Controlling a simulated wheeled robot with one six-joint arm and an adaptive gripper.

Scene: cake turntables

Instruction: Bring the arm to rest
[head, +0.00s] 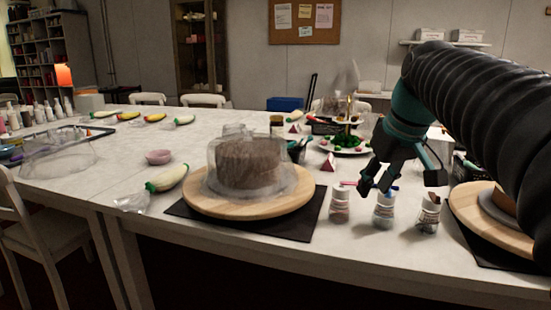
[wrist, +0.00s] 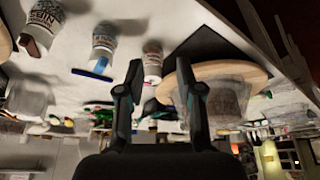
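My gripper (head: 378,187) hangs over the right part of the table, above and behind several small labelled jars in the head view. In the wrist view, which is upside down, its two fingers (wrist: 160,66) stand apart with nothing between them. The jars stand in a row: a left one (head: 339,206), a middle one (head: 384,212) with a blue-ended tool, and a right one (head: 428,214) with a brown tool. A turntable with a wooden top (head: 245,208) bears a brown cake (head: 250,162) under a clear cover, left of the jars.
A second wooden turntable (head: 483,226) is partly hidden by my arm at right. Behind are a plate of green and pink decorations (head: 350,149) and small pink-and-white cards (head: 328,163). Piping bags (head: 167,179) and a pink bowl (head: 158,157) lie left. Bare table shows at front left.

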